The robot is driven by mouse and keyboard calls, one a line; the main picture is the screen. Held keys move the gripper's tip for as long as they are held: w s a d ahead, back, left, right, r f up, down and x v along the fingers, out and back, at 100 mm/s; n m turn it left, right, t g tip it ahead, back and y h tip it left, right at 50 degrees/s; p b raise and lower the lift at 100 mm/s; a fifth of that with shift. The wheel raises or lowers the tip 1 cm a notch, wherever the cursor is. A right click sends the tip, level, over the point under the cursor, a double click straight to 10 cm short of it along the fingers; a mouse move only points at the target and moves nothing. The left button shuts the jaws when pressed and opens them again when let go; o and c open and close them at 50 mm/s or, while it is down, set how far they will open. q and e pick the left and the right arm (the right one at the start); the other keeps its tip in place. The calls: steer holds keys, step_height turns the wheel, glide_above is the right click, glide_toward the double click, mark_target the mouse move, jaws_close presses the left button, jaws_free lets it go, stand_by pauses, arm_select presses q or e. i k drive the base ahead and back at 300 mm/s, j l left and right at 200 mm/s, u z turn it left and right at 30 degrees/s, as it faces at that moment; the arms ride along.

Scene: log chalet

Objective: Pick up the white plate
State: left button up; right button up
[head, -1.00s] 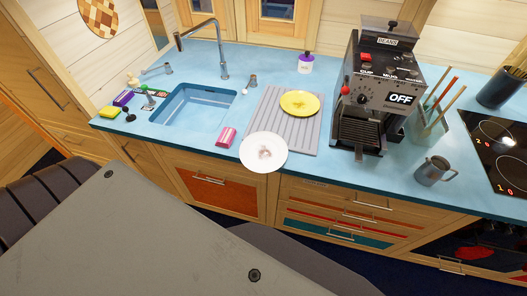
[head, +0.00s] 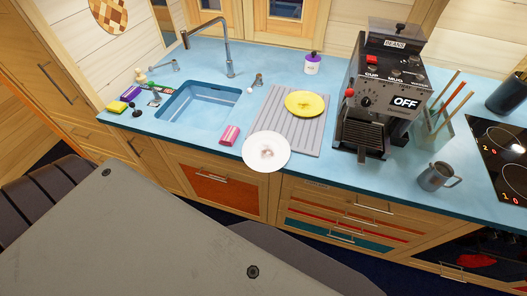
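The white plate (head: 266,152) lies at the front edge of the blue counter, overlapping the lower left corner of the grey drainboard (head: 284,127). It seems to reach slightly past the counter's front edge. It has a darker mark in its middle. A yellow plate (head: 304,104) lies behind it on the drainboard. Neither of my grippers shows in the head view.
A pink packet (head: 229,135) lies just left of the white plate, and the sink (head: 200,101) is beyond it. A coffee machine (head: 378,95) stands to the right, with a grey mug (head: 436,177) near the front edge. Drawers (head: 345,212) are below.

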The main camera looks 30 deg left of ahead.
mark_target(265, 152)
steer(key=i+l+u, duration=0.1)
steer(key=l+u, duration=0.35)
steer(key=i+l+u, duration=0.1)
steer(key=l+u, duration=0.15)
steer(key=u, duration=0.15)
steer(key=l+u, duration=0.7)
steer(key=u, duration=0.2)
steer(key=k+l+u, duration=0.15)
steer(key=l+u, duration=0.25)
steer(key=j, duration=0.1)
